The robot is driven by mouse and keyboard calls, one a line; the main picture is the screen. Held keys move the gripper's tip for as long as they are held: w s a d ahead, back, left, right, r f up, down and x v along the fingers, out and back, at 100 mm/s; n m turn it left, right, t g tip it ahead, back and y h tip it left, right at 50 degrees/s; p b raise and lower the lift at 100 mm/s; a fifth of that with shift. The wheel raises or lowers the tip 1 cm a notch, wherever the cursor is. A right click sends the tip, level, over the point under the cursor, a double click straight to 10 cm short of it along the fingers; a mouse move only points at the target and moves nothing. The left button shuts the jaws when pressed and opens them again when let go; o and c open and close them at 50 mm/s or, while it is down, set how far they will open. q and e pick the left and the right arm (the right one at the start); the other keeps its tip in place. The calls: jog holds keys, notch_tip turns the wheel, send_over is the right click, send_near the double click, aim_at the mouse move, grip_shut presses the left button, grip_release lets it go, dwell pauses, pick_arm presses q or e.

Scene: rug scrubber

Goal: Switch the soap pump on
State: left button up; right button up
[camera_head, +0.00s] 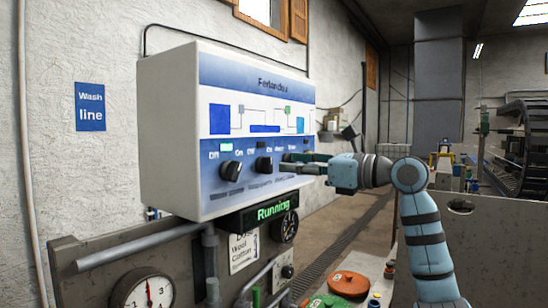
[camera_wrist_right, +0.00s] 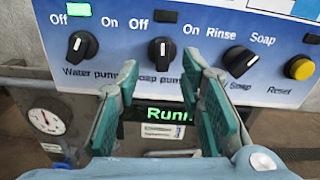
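The soap pump knob (camera_wrist_right: 160,52) is black and sits between the Off and On labels; its lamp (camera_wrist_right: 165,16) is dark. It also shows in the head view (camera_head: 264,165). My right gripper (camera_head: 291,162) is open and in front of the panel, just right of that knob in the head view. In the right wrist view the two green fingers of the gripper (camera_wrist_right: 160,68) stand apart on either side of the soap pump knob, with nothing held. Whether they touch the panel cannot be told. My left gripper is not in view.
The white and blue control box (camera_head: 168,135) also has a water pump knob (camera_wrist_right: 82,46) with a green lit lamp (camera_wrist_right: 77,10), a Rinse/Soap knob (camera_wrist_right: 238,61) and a yellow Reset button (camera_wrist_right: 299,68). Below hangs a green "Running" display (camera_head: 272,210). A gauge (camera_head: 146,292) is at lower left.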

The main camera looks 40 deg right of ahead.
aim_at(272, 163)
jog(key=x, duration=0.2)
jog(key=p+x, duration=0.1)
jog(key=x, duration=0.2)
jog(key=shift+w+d+r, duration=0.1)
jog(key=shift+d, duration=0.1)
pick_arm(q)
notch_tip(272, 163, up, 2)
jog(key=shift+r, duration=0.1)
pick_arm(e)
jog(key=shift+w+a, duration=0.2)
jog(key=shift+a, duration=0.1)
jog(key=shift+d, duration=0.1)
grip_shut()
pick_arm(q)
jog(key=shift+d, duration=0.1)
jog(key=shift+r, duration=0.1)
pick_arm(e)
jog(key=shift+w, duration=0.1)
jog(key=m+p, duration=0.3)
jog(key=shift+d+m, duration=0.15)
jog(key=shift+m, duration=0.25)
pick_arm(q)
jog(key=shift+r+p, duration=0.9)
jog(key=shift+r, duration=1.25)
pick_arm(e)
jog(key=shift+m, duration=1.6)
